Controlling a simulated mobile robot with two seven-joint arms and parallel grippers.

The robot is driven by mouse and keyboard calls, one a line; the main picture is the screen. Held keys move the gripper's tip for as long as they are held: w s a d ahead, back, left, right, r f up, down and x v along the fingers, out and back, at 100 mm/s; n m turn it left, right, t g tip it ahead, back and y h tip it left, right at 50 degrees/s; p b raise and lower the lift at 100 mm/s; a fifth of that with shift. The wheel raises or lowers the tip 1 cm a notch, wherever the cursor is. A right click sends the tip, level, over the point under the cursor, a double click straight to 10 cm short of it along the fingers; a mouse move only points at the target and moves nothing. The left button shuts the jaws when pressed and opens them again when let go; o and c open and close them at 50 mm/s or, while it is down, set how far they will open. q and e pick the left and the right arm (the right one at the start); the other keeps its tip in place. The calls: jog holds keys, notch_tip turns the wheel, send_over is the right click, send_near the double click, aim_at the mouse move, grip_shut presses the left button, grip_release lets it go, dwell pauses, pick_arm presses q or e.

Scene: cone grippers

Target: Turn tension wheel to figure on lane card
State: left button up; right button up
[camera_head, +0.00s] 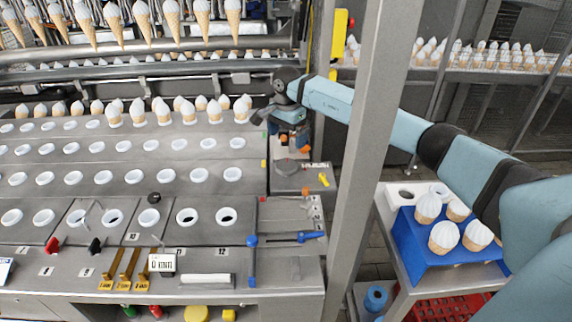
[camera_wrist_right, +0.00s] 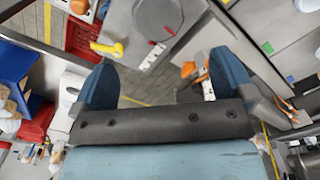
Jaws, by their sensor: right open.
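A round grey disc (camera_head: 287,167), probably the tension wheel, lies on a grey panel right of the lanes. In the right wrist view the disc (camera_wrist_right: 156,20) shows with red marks, beyond the fingers. I cannot read a figure on it. A white card (camera_head: 162,263) with dark print, possibly the lane card, stands at the front of the lane table; its print is too small to read surely. My right gripper (camera_head: 287,122) is above and behind the disc, apart from it. Its blue fingers (camera_wrist_right: 163,82) are spread and empty. My left gripper is out of view.
A yellow handle (camera_head: 323,180) sits right of the disc. A grey post (camera_head: 362,160) stands close beside my right arm. A blue tray (camera_head: 433,250) holds several cones at the right. A blue lever (camera_head: 285,239) lies at the front of the panel.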

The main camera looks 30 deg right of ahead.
aim_at(288, 164)
notch_tip(288, 164, down, 10)
jog(key=shift+s+d+f+p, duration=0.1)
jog(key=shift+s+f+p, duration=0.1)
jog(key=shift+p, duration=0.45)
jog(key=c, duration=0.8)
